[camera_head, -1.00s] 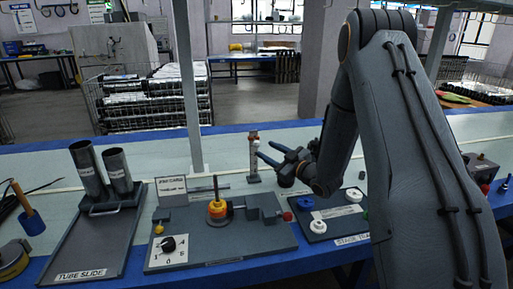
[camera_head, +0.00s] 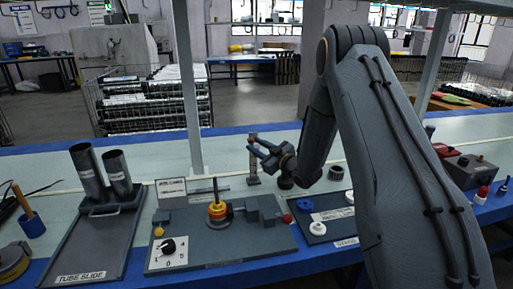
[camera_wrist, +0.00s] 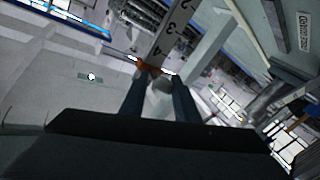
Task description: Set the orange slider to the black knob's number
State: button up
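The orange slider (camera_wrist: 149,68) is on an upright number scale (camera_head: 254,172), which stands behind the dial board. In the wrist view the scale's plate (camera_wrist: 170,36) shows 2, 3 and 4, and the slider is just past the 4, at the end nearest my fingers. My gripper (camera_head: 256,146) is at the upper part of the scale, its fingers apart, with the fingertips (camera_wrist: 158,76) at the slider. I cannot tell whether they touch it. The black knob (camera_head: 168,246) is on a white dial at the board's front left; its pointer is too small to read.
The dial board (camera_head: 230,250) carries an orange and yellow ring stack (camera_head: 217,211) on a rod. Left is a tube slide tray (camera_head: 95,245) with two grey tubes. Right is a plate (camera_head: 322,232) with white parts. A small sign (camera_head: 172,190) stands left of the scale.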

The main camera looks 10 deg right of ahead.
jog(key=shift+a+f, duration=0.1)
jog(key=shift+a, duration=0.1)
grip_shut()
notch_tip(320, 180, down, 8)
jog(key=b, duration=0.4)
jog(key=shift+a+f, duration=0.15)
jog(key=shift+a, duration=0.05)
jog(key=shift+s, duration=0.1)
jog(key=o, duration=0.6)
grip_release()
jog(key=shift+a, duration=0.15)
jog(key=shift+c, duration=0.2)
jog(key=shift+d, duration=0.35)
jog(key=v, duration=0.7)
jog(key=shift+s+d, duration=0.15)
jog(key=shift+s, duration=0.2)
